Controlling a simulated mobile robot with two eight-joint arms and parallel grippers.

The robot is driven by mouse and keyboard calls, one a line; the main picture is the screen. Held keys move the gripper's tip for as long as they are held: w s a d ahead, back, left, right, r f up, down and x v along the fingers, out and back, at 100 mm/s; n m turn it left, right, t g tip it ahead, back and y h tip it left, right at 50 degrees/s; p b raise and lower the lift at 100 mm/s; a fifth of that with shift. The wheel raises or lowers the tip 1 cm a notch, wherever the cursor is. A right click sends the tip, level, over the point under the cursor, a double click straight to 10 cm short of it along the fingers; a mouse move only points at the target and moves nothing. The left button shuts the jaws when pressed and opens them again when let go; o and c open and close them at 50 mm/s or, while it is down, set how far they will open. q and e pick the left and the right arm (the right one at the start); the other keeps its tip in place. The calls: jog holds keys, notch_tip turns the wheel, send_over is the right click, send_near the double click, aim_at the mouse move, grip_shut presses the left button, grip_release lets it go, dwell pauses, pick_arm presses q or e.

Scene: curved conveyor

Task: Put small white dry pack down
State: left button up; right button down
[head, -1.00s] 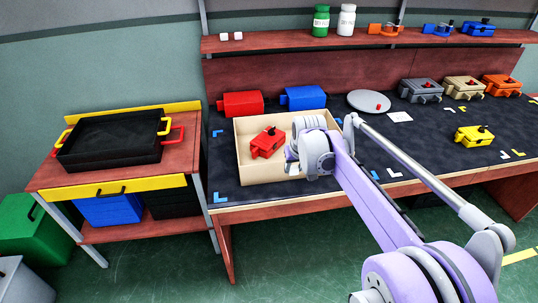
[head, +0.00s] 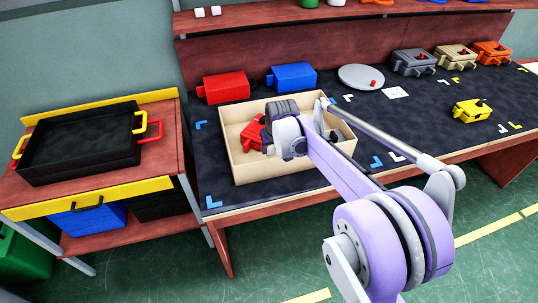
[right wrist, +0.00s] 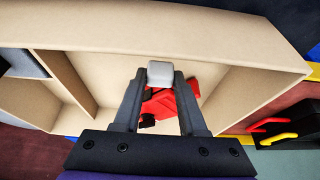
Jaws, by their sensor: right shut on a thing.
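My right gripper (right wrist: 160,80) is shut on the small white dry pack (right wrist: 160,70), a small pale block between its fingertips in the right wrist view. It is over the beige tray (right wrist: 150,30). A red box with a black knob (right wrist: 165,105) lies in the tray, partly behind the fingers. In the head view, my right arm's wrist hides the pack and the fingertips. The beige tray (head: 228,155) stands on the dark worktop there, with the red box (head: 252,135) partly covered by my wrist. Whether the pack touches anything below is unclear. My left gripper is not in view.
Dividers (right wrist: 70,80) split the tray. A closed red box (head: 225,87), a blue box (head: 291,76) and a round grey plate (head: 360,77) stand behind. A black tray (head: 80,145) is on the left table.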

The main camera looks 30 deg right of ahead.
aim_at(271, 155)
jog(key=shift+f+b, duration=0.35)
jog(key=shift+f, duration=1.85)
jog(key=shift+f, duration=0.2)
jog(key=shift+c, duration=2.3)
grip_release()
jog(key=shift+r, duration=0.15)
